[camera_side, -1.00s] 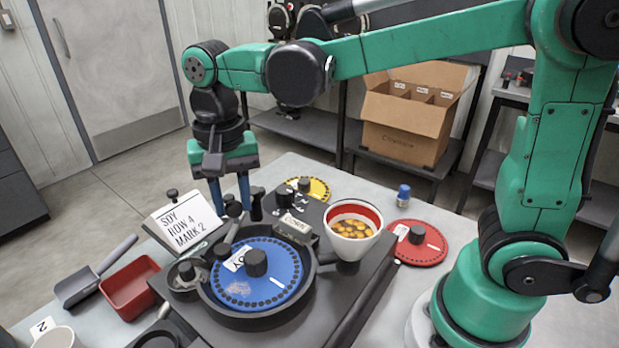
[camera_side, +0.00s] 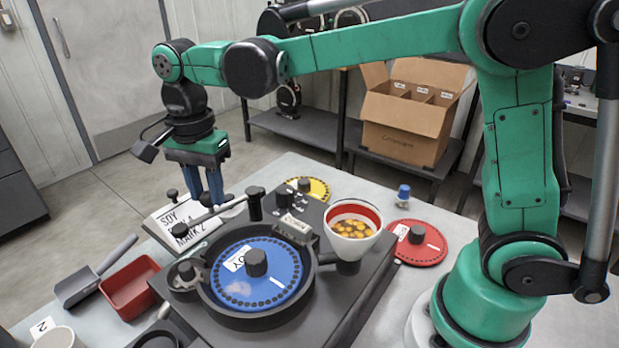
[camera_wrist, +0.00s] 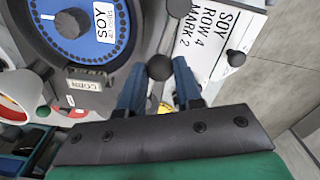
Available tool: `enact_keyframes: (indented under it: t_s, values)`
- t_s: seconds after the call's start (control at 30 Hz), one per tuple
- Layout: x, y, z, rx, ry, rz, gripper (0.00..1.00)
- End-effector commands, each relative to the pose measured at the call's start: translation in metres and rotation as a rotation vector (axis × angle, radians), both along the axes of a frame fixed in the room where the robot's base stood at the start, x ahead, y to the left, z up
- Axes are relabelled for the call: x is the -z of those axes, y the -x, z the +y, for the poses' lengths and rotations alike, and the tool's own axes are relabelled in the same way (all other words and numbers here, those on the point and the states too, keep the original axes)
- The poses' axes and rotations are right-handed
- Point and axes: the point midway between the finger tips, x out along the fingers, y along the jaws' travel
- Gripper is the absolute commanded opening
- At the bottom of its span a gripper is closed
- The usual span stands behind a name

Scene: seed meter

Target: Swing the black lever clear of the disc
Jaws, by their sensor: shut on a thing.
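The blue disc (camera_side: 262,270) with a black centre knob and a SOY label sits in the round black housing in the side view; it also shows in the wrist view (camera_wrist: 85,35). The black lever (camera_side: 220,212) runs from its post behind the disc out to the left, over the housing's back left edge. It looks clear of the disc's face. My gripper (camera_side: 207,202) is shut on the lever's knob, which shows between the fingertips in the wrist view (camera_wrist: 160,67). The fingers hide part of the lever.
The white SOY ROW 4 MARK 2 card (camera_side: 172,219) stands close to my gripper. A cup of seeds (camera_side: 352,228) stands right of the disc. A red disc (camera_side: 418,243), a yellow disc (camera_side: 318,189), a red tray (camera_side: 130,286) and a scoop (camera_side: 78,290) lie around.

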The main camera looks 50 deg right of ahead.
Motion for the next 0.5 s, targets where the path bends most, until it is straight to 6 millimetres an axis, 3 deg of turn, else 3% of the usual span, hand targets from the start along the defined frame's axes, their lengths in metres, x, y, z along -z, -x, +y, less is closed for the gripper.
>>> enact_keyframes:
  t_s: [0.47,0.5]
  values:
    - [-0.0003,-0.002,-0.0001,0.014,-0.002,-0.005,0.0]
    - [-0.0003,-0.0021,-0.0001,0.014,-0.002,-0.005,0.41]
